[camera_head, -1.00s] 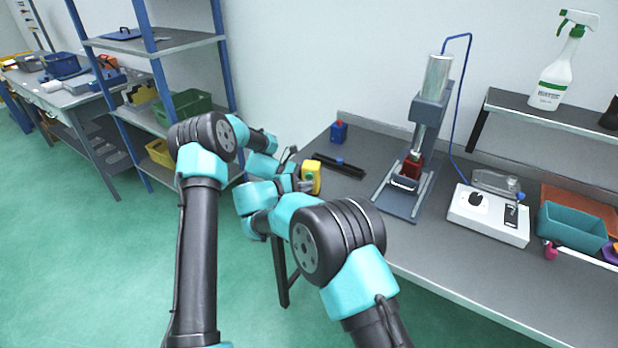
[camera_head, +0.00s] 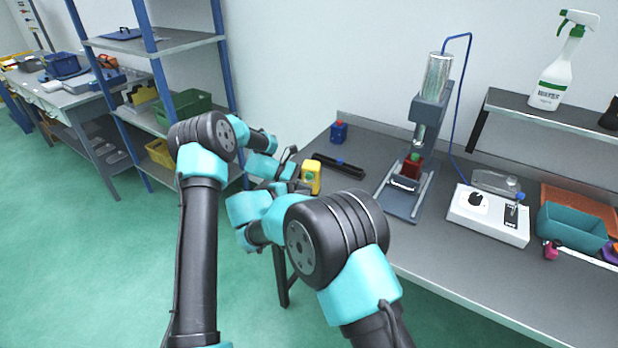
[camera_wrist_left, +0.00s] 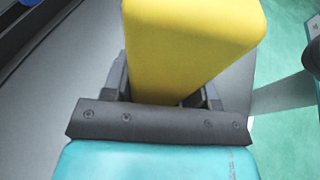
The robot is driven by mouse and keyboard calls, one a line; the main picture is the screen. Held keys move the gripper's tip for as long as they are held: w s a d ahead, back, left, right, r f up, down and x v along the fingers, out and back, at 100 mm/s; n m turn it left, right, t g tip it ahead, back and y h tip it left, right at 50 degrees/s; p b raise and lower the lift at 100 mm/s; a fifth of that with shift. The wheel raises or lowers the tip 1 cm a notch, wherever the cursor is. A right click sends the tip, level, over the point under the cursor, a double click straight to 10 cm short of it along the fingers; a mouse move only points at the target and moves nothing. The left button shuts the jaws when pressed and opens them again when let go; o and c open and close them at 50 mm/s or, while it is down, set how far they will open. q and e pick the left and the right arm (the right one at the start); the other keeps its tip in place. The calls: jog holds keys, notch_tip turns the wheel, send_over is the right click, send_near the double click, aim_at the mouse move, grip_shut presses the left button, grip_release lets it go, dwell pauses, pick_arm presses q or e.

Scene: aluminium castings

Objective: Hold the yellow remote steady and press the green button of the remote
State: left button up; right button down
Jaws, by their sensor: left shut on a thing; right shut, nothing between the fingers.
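The yellow remote (camera_head: 311,174) is held upright near the left edge of the bench, with a small green patch, the button, on its face. My left gripper is shut on it. In the left wrist view, the remote's plain yellow side (camera_wrist_left: 185,45) fills the space between the dark fingers of that gripper (camera_wrist_left: 165,95). My right gripper (camera_head: 292,187) is shut and empty, just left of the remote in the head view. A small gap seems to part them. The green button is hidden in the left wrist view.
A black bar (camera_head: 340,165) and a small blue block (camera_head: 339,132) lie behind the remote on the grey bench (camera_head: 350,205). A press (camera_head: 420,145) with a red part stands to the right, beside a white control box (camera_head: 488,215) and a teal bin (camera_head: 570,228).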

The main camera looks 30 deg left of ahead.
pick_arm(q)
jog(key=o, duration=0.8)
jog(key=shift+a, duration=0.1)
jog(key=v, duration=1.2)
